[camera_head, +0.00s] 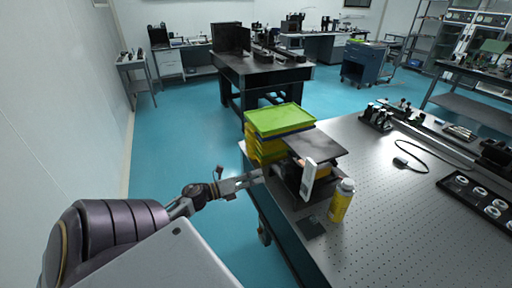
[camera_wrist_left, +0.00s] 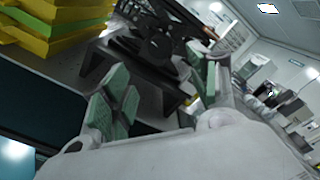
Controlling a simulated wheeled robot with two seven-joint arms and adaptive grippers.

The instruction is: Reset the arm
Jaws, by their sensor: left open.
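My left arm (camera_head: 110,235) reaches in from the left in the head view. My left gripper (camera_head: 262,176) is open at the near left edge of the optical table (camera_head: 385,215), close to the stacked bins and a black device. In the left wrist view, the green-padded fingers of the left gripper (camera_wrist_left: 158,92) are spread apart with nothing held between them. The black device (camera_wrist_left: 155,45) shows beyond and between the fingers. Whether the gripper touches anything is unclear. My right gripper is not in view.
Stacked yellow and green bins (camera_head: 280,120) stand at the table's left corner. The black device (camera_head: 316,143) has a white upright panel (camera_head: 308,180). A yellow bottle (camera_head: 341,201) stands beside it. A black tray (camera_head: 485,205) lies at right. The blue floor (camera_head: 175,150) left of the table is clear.

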